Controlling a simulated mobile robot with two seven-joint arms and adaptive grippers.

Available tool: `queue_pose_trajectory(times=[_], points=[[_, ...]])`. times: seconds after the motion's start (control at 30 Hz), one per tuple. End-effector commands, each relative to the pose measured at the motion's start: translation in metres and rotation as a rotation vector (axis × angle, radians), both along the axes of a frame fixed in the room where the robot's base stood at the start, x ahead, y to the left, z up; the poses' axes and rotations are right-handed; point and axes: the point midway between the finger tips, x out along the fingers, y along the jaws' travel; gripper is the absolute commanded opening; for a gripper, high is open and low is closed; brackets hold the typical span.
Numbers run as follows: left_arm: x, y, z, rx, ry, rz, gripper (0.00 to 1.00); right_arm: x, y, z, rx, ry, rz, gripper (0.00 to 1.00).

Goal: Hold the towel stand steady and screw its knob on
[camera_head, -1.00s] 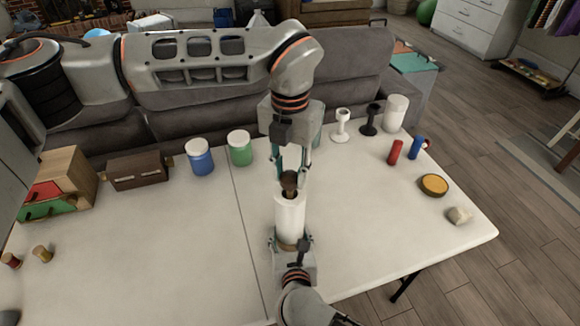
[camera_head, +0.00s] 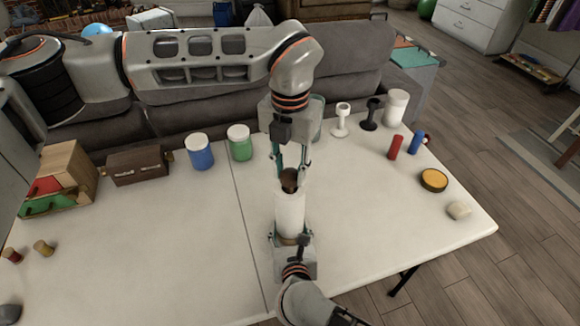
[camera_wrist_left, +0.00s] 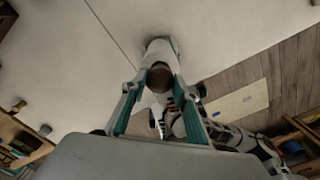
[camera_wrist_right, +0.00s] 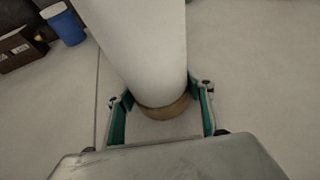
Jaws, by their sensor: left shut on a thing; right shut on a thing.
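The towel stand (camera_head: 290,212) is a white upright column with a brown foot, standing on the white table. The dark brown knob (camera_head: 289,177) sits at the column's top, in line with it; how tightly it is seated I cannot tell. My left gripper (camera_head: 290,168) points down from above and is shut on the knob, which also shows between its fingers in the left wrist view (camera_wrist_left: 160,76). My right gripper (camera_head: 289,239) comes from the near side and is shut on the stand low down, around its brown foot (camera_wrist_right: 165,110) in the right wrist view.
Blue (camera_head: 200,153) and green (camera_head: 239,145) jars stand behind to the left, beside a brown box (camera_head: 138,167). White (camera_head: 341,121) and black (camera_head: 371,115) holders, a red cylinder (camera_head: 395,147) and a yellow-topped disc (camera_head: 433,180) stand to the right. The table beside the stand is clear.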

Motion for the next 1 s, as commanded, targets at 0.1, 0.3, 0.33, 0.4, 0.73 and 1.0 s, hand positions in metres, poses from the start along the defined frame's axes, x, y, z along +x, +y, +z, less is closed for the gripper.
queue_pose_trajectory(times=[0.1, 0.3, 0.33, 0.4, 0.73, 1.0], points=[[0.0, -0.0001, -0.0024, 0.0, 0.0, 0.0, 0.19, -0.0001, -0.0001, -0.0003, 0.0, 0.0, 0.0, 0.14], [0.0002, -0.0002, -0.0051, 0.0, -0.001, -0.001, 0.19, -0.0001, -0.0001, -0.0003, 0.0, 0.001, 0.0, 0.0], [0.0002, -0.0002, -0.005, 0.0, -0.001, -0.004, 0.19, -0.0001, -0.0001, -0.0003, 0.0, 0.001, 0.0, 0.0], [0.0004, -0.0002, -0.0048, 0.0, -0.002, -0.032, 0.19, -0.0001, -0.0001, -0.0003, 0.0, 0.001, 0.0, 0.0], [0.0005, 0.0, -0.0045, 0.002, -0.002, -0.57, 0.19, 0.0, -0.0002, -0.0003, 0.0, 0.001, 0.0, 0.0], [0.0001, -0.0004, -0.0047, 0.001, -0.002, -1.075, 0.19, -0.0001, -0.0002, -0.0004, 0.0, 0.001, 0.0, 0.0]])
